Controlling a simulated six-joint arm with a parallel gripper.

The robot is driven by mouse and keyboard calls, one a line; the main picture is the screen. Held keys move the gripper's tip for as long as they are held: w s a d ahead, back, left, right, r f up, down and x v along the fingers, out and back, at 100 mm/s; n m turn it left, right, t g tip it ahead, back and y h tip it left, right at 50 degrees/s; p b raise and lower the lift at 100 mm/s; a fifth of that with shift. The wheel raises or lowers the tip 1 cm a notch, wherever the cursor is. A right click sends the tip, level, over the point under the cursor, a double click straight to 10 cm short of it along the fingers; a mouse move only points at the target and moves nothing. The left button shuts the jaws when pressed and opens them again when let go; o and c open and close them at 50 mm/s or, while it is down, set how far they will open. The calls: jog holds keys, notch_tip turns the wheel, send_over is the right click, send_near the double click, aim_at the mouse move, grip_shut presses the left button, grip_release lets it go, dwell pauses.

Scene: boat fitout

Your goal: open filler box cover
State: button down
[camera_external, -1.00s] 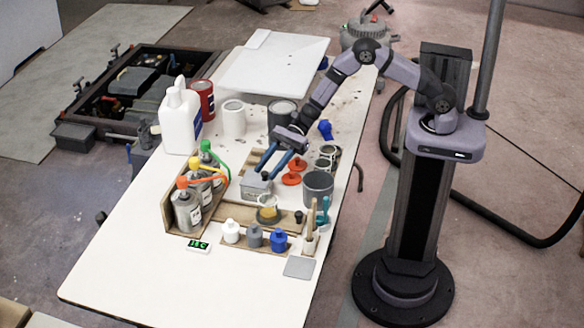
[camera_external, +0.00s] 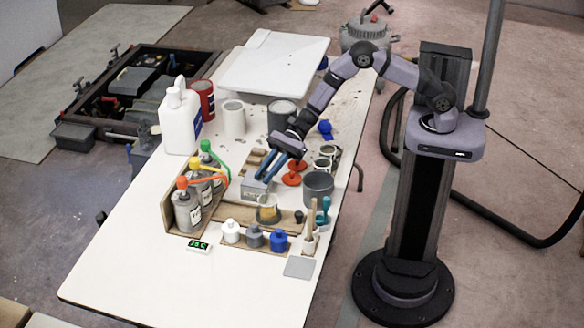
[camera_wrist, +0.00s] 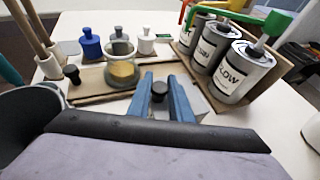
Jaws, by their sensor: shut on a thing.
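The filler box (camera_external: 255,190) is a small grey metal box near the middle of the table, and part of it shows in the wrist view (camera_wrist: 196,102). A dark round knob (camera_wrist: 159,90) on its cover sits between the blue fingers of my gripper (camera_wrist: 160,80). In the external view my gripper (camera_external: 264,178) points down at the box top, its fingers close together. It is shut on the knob. The fingers and wrist hide most of the cover, and I cannot tell whether it is raised off the box.
Bottles with orange, yellow and green tops (camera_external: 187,208) stand left of the box. A glass jar (camera_external: 267,210) is just in front, with small capped bottles (camera_external: 254,236) beyond it. Red parts (camera_external: 293,175) and a grey pot (camera_external: 318,186) stand to the right. The table's front left is clear.

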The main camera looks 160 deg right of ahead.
jog(key=shift+a, duration=1.9)
jog(key=c, duration=1.6)
grip_release()
jog(key=shift+s, duration=0.1)
jog(key=shift+b+v, duration=0.95)
jog(key=shift+v, duration=2.65)
jog(key=shift+r, duration=0.15)
jog(key=shift+c, duration=0.4)
